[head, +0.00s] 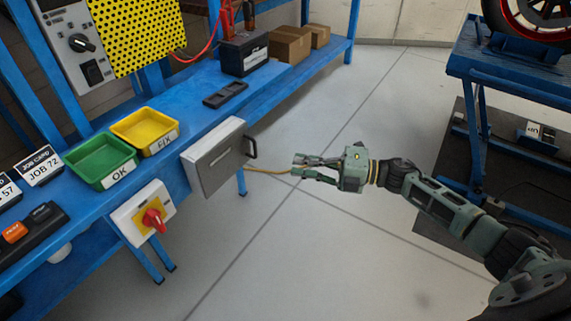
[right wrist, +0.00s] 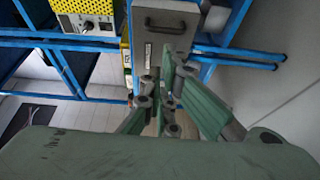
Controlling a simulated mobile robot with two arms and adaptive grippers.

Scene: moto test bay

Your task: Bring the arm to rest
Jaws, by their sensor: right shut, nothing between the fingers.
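My right gripper (head: 297,165) reaches in from the right in the head view, over the open floor. It is shut with nothing between its fingers. Its tips point left at a grey metal box with a black handle (head: 217,158) on the bench front, and a gap shows between them. In the right wrist view the fingers (right wrist: 168,103) overlap the lower part of the grey box (right wrist: 165,32). My left gripper is not in view.
The blue workbench (head: 200,97) runs along the left with green (head: 100,178) and yellow (head: 158,146) trays on it. A red switch (head: 154,219) sits on its front. A blue lift stand (head: 505,67) carries a wheel at right. The floor (head: 300,240) between is clear.

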